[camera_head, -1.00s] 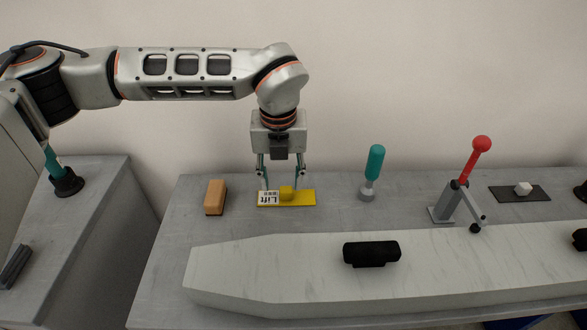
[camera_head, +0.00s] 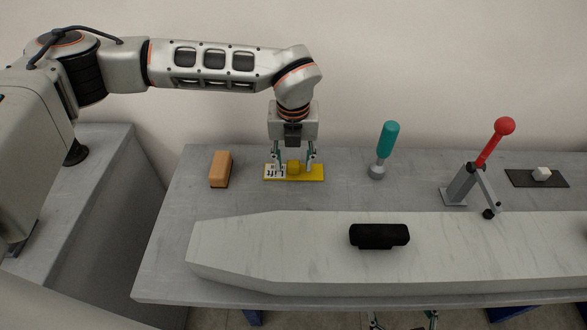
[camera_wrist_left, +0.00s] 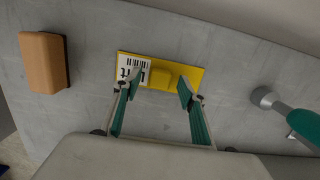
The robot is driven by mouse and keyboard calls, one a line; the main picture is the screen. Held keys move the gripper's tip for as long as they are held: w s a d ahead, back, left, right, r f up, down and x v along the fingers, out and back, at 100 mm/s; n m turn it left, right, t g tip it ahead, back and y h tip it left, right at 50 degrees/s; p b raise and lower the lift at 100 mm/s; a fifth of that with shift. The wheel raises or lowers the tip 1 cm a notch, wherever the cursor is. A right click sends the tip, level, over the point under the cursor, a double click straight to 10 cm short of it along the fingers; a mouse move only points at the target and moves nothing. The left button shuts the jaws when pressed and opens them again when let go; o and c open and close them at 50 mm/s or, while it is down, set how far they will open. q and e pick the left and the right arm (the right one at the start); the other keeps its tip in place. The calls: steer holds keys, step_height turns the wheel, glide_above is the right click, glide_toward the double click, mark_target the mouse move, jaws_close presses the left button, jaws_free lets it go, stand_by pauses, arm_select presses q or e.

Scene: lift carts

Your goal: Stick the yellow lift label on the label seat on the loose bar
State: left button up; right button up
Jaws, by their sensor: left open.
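The yellow lift label (camera_head: 316,173) lies flat on the table, with a white "Lift" print at its left end and a raised yellow block in its middle. My left gripper (camera_head: 294,168) points down over it, open, its fingers either side of the block. In the left wrist view the fingertips (camera_wrist_left: 157,85) stand apart around the yellow block (camera_wrist_left: 168,77); whether they touch the label I cannot tell. The long pale bar (camera_head: 290,245) lies in front; I cannot make out a label seat on it. Two finger-like tips at the bottom edge may be my right gripper (camera_head: 403,321).
An orange-brown block (camera_head: 220,169) is left of the label. Farther right are a red-knobbed lever (camera_head: 490,155) and a dark mat (camera_head: 520,178) with a white block.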

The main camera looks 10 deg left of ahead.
arm_select(q)
steer(key=c, duration=1.1)
steer(key=shift+r, duration=0.1)
